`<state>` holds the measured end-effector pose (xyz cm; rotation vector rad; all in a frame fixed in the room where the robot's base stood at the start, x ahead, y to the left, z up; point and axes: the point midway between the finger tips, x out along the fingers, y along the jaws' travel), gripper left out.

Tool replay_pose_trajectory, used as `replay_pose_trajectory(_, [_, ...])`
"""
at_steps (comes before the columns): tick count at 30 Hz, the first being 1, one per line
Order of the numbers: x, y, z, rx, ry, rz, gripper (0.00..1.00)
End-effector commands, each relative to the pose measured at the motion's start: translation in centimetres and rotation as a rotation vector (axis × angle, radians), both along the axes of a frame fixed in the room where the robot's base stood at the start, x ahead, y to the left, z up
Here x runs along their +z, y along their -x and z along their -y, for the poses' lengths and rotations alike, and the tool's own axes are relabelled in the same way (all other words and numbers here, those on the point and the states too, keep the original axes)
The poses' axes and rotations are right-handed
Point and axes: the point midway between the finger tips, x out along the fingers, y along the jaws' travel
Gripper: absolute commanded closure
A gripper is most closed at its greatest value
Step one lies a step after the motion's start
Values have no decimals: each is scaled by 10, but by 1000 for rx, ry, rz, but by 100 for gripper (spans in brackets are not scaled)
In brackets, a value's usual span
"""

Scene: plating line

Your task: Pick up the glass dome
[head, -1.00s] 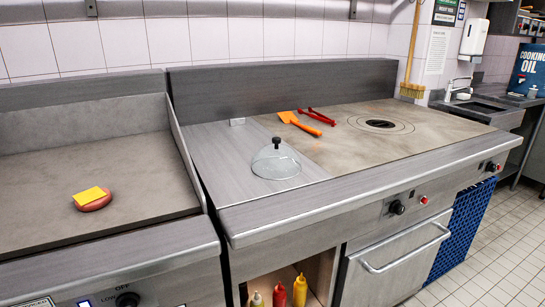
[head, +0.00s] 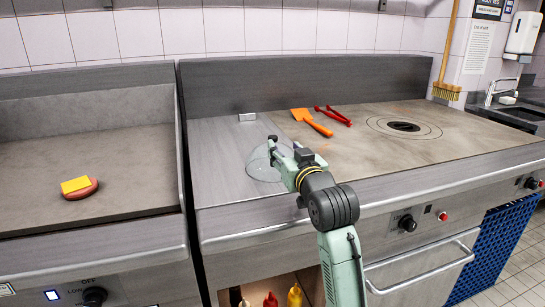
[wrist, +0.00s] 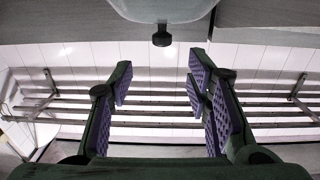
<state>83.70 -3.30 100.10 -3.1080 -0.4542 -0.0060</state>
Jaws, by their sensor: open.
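The clear glass dome (head: 258,166) stands on the grey metal left part of the stove top, partly hidden behind my gripper. Its black knob (wrist: 161,37) hangs downward from the glass at the top of the wrist view. My gripper (head: 279,149) is at the right side of the dome, near knob height. In the wrist view my gripper (wrist: 160,78) has its two purple-padded fingers spread apart, with nothing between them. The knob lies sideways between the fingertip lines, a little beyond the tips. I see no contact with the knob.
An orange spatula (head: 312,122) and red tongs (head: 334,116) lie behind the dome to the right. A griddle at left holds a patty with cheese (head: 77,187). Sauce bottles (head: 294,296) stand on the shelf below. The plate left of the dome is clear.

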Motion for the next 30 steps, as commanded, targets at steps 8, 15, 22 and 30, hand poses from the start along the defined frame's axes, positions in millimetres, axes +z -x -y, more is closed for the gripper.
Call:
replay_pose_trajectory(8, [0,-41,-10,-3,1,-7,55])
replay_pose_trajectory(15, [-1,-59,-17,-2,1,-7,55])
replay_pose_trajectory(22, [-5,-90,-30,-2,1,-6,55])
replay_pose_trajectory(30, [-7,-98,-33,-2,0,-4,55])
